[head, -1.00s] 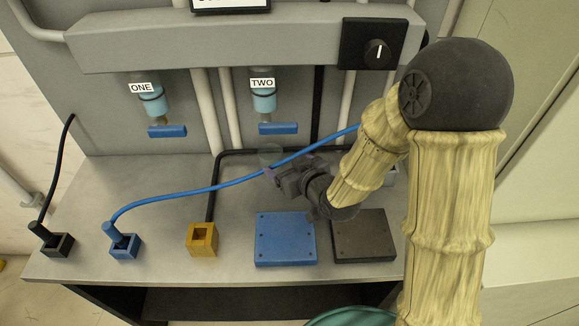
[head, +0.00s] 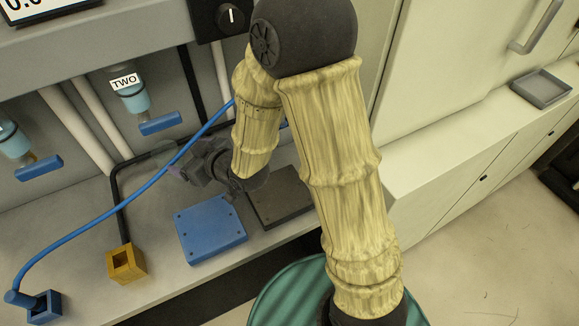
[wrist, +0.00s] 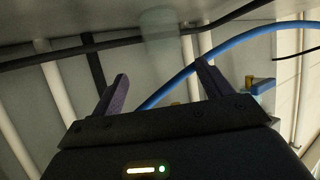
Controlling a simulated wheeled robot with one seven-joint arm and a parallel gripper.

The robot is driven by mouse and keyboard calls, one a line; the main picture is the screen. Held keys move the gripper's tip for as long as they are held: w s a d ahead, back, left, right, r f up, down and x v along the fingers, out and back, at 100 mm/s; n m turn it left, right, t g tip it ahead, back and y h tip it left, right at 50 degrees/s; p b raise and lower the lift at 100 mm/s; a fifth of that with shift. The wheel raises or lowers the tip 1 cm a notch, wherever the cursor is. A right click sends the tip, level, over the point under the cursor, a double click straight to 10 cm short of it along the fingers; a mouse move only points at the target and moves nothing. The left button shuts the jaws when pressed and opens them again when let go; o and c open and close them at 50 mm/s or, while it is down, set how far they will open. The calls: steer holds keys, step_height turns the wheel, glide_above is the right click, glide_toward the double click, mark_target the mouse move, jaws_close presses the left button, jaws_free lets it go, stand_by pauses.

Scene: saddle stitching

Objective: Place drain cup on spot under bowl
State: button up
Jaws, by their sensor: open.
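A pale translucent cup (wrist: 158,32) stands on the bench in the wrist view, which looks upside down. It lies beyond and between my fingertips and appears untouched. In the head view it is a faint shape (head: 163,152) by the fingers. My gripper (head: 176,172) is open and empty, low over the bench behind the blue plate; its two fingers also show in the wrist view (wrist: 161,72). Bowl TWO (head: 130,97), with light-blue liquid and a blue handle (head: 160,123), hangs above and left of my gripper. Another bowl (head: 12,143) is at the left edge. No marked spot is distinguishable.
A blue hose (head: 130,198) arcs beside my gripper to a blue socket (head: 40,307). A yellow block (head: 126,264), blue plate (head: 211,229) and dark plate (head: 277,196) sit along the front. A black pipe (head: 117,192) and white pipes (head: 75,130) stand behind.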

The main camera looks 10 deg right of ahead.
steer(key=d+h, duration=0.1)
steer(key=d, duration=0.2)
steer(key=d+m+h, duration=0.1)
steer(key=d, duration=0.1)
steer(key=d+f+m+h, duration=0.1)
steer(key=d, duration=0.2)
steer(key=shift+d+g+h, duration=0.35)
steer(key=shift+g+h, duration=0.05)
steer(key=d, duration=0.2)
steer(key=s+d+m+g+h, duration=0.1)
steer(key=d, duration=0.1)
steer(key=s+d+m+h, duration=0.1)
steer(key=d, duration=0.1)
steer(key=shift+d+f+g, duration=0.15)
steer(key=shift+d+g, duration=0.15)
steer(key=s+d, duration=0.1)
steer(key=d, duration=0.1)
steer(key=s+d+m+g+h, duration=0.1)
steer(key=d, duration=0.1)
steer(key=s+d+m+g+h, duration=0.1)
steer(key=s+d, duration=0.1)
steer(key=s+d+m+g, duration=0.1)
steer(key=s, duration=0.1)
steer(key=s+d+g, duration=0.1)
steer(key=s+d, duration=0.1)
steer(key=s+d+r+m+h, duration=0.1)
steer(key=s, duration=0.1)
steer(key=shift+s+d+m+g, duration=0.2)
steer(key=shift+m+g, duration=0.1)
steer(key=shift+g, duration=0.1)
